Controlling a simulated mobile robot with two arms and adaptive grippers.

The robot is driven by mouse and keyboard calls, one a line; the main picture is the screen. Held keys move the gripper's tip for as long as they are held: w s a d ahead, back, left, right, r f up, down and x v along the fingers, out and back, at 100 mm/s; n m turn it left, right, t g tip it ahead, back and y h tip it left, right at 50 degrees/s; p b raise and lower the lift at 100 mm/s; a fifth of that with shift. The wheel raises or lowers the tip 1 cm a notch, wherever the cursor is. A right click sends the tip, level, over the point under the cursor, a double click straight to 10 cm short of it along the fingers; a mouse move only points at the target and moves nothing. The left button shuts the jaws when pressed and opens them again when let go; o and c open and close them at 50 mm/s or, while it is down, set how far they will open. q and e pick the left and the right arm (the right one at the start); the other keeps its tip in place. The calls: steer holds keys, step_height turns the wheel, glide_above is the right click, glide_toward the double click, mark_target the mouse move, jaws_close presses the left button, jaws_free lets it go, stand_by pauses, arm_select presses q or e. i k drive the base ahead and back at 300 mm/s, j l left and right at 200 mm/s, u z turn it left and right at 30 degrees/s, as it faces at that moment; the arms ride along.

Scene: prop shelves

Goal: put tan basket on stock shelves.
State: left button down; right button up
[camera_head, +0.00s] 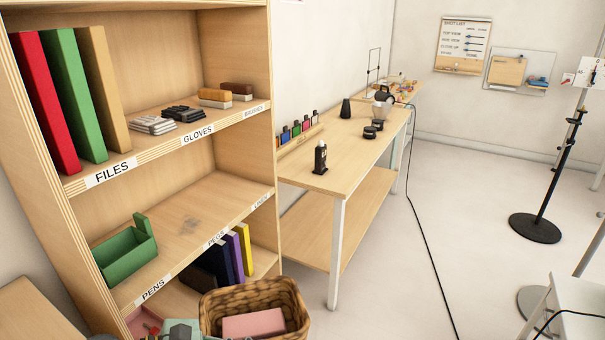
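The tan woven basket (290,292) is at the bottom middle of the head view, in front of the shelf unit's lower right corner. A pink block-like item (254,325) lies inside it. The basket's lower part is cut off, so what bears it is hidden. The stock shelves (232,195) stand at the left, with labelled boards. Grey parts that look like my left gripper (182,331) show at the bottom edge, beside the basket's left rim. Its fingers are hidden, so its grip cannot be told. My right gripper is out of view.
The upper board holds files (78,95), gloves (168,118) and brushes (225,95). The middle board has a green bin (126,252) at the pens label and bare room to its right. Books (232,255) stand below. A long table (340,165) is beyond.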

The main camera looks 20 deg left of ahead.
mark_target(224, 192)
steer(key=i+l+u, duration=0.1)
steer(key=i, duration=0.4)
steer(key=i+l+u, duration=0.15)
steer(key=i, duration=0.35)
steer(key=i+l+u, duration=0.1)
steer(key=i+l, duration=0.15)
steer(key=i, duration=0.25)
steer(key=i+l+u, duration=0.2)
steer(key=i+u, duration=0.2)
steer(key=i+l+u, duration=0.25)
steer(key=u, duration=0.2)
steer(key=i+l+u, duration=0.25)
steer(key=u, duration=0.15)
steer(key=i+l+u, duration=0.15)
steer(key=l+u, duration=0.3)
steer(key=i+l+u, duration=0.1)
steer(key=l+u, duration=0.2)
steer(key=l, duration=0.25)
steer(key=l+u, duration=0.25)
steer(key=l, duration=0.35)
